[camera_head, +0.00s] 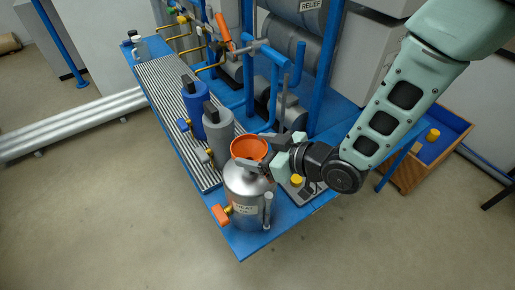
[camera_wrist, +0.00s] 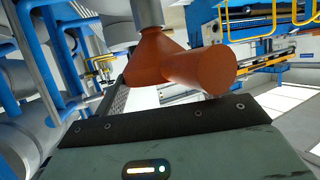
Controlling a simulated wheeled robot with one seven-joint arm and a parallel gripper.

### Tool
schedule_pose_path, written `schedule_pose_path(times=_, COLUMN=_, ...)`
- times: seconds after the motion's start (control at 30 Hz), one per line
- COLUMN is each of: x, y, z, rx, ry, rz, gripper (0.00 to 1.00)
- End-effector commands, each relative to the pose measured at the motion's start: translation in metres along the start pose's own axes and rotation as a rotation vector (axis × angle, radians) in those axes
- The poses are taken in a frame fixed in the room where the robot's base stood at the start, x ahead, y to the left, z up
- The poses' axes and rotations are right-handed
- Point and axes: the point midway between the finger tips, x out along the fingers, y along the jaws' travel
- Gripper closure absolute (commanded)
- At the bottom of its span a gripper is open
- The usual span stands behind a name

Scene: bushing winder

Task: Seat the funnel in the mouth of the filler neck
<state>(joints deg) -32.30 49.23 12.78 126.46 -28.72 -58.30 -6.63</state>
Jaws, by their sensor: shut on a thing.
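The orange funnel (camera_head: 249,148) is over the silver filler can (camera_head: 248,190), wide mouth up, in the head view. My gripper (camera_head: 262,167) reaches in from the right and is shut on the funnel, just below its rim. The funnel also fills the upper middle of the wrist view (camera_wrist: 205,70), where its cone and a rounded orange part show. The filler neck is hidden behind the funnel and gripper, so I cannot tell whether the spout is inside it. The can stands upright near the front end of the blue bench and has an orange valve handle (camera_head: 221,214).
A grey cylinder (camera_head: 218,135) and a blue cylinder (camera_head: 195,97) stand on the grating (camera_head: 168,92) behind the can. Blue pipes and large grey tanks (camera_head: 283,42) rise behind. A wooden-sided blue tray (camera_head: 408,172) is at the right. The floor in front is clear.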

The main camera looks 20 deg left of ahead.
Motion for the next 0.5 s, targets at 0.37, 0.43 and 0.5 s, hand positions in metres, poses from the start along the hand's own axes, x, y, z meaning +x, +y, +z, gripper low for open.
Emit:
schedule_pose_path(times=0.37, x=0.0008, y=-0.0001, z=0.0017, rx=0.0, ry=0.0, rz=0.0, gripper=0.49)
schedule_pose_path(times=0.43, x=0.0012, y=-0.0001, z=0.0027, rx=0.0, ry=0.0, rz=0.0, gripper=0.49)
schedule_pose_path(times=0.5, x=0.0016, y=-0.0001, z=0.0037, rx=0.0, ry=0.0, rz=0.0, gripper=0.49)
